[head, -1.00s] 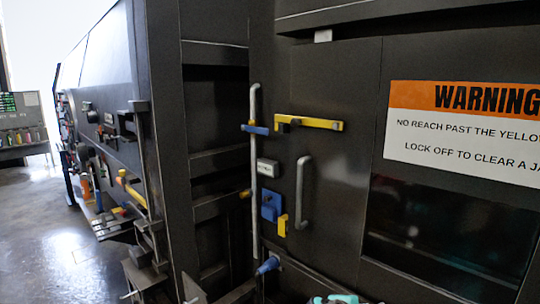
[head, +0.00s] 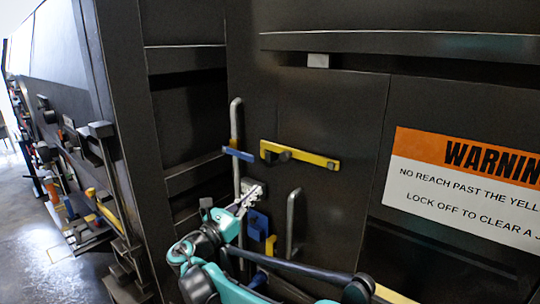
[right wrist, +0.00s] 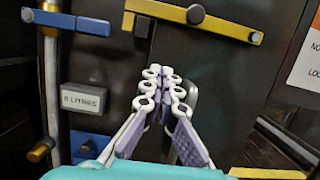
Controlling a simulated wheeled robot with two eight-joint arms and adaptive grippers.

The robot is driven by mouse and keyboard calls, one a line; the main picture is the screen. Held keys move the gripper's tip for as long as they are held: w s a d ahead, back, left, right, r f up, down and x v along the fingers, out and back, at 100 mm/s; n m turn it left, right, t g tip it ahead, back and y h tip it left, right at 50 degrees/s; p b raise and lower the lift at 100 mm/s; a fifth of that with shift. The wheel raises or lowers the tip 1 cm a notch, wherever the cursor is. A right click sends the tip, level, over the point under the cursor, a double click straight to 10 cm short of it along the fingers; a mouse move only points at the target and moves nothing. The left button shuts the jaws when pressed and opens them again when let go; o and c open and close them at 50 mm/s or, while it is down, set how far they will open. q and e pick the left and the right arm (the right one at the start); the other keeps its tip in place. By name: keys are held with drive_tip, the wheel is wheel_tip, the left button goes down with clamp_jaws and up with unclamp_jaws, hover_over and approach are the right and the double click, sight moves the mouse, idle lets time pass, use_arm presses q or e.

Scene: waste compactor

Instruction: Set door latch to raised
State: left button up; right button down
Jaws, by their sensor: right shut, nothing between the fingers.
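The door latch appears to be the yellow bar (head: 312,159) on the dark door, lying nearly level and tilting slightly down to the right. It has a round dark pivot, which shows clearly on the bar in the right wrist view (right wrist: 228,25). My right gripper (head: 257,189) is shut and empty, below the bar's left part in the head view. In the right wrist view its fingertips (right wrist: 165,72) are together below the bar, apart from it in the picture. They partly hide a grey door handle (head: 291,225). My left gripper is not in view.
A grey vertical pipe (head: 235,122) with a blue lever (head: 239,155) stands left of the latch. A blue block (head: 258,224) and a small yellow piece (head: 270,245) sit below. A "0 LITRES" display (right wrist: 84,98) is beside the gripper. A warning sign (head: 465,185) is at right.

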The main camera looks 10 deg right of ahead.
sight(283, 167)
drive_tip(key=shift+s+d, duration=0.1)
drive_tip(key=p+x, duration=0.2)
drive_tip(key=x, duration=0.8)
drive_tip(key=shift+d+r, duration=0.1)
drive_tip(key=shift+d, duration=0.05)
wheel_tip(283, 167, up, 4)
drive_tip(key=shift+f+p, duration=0.1)
drive_tip(key=shift+p, duration=0.75)
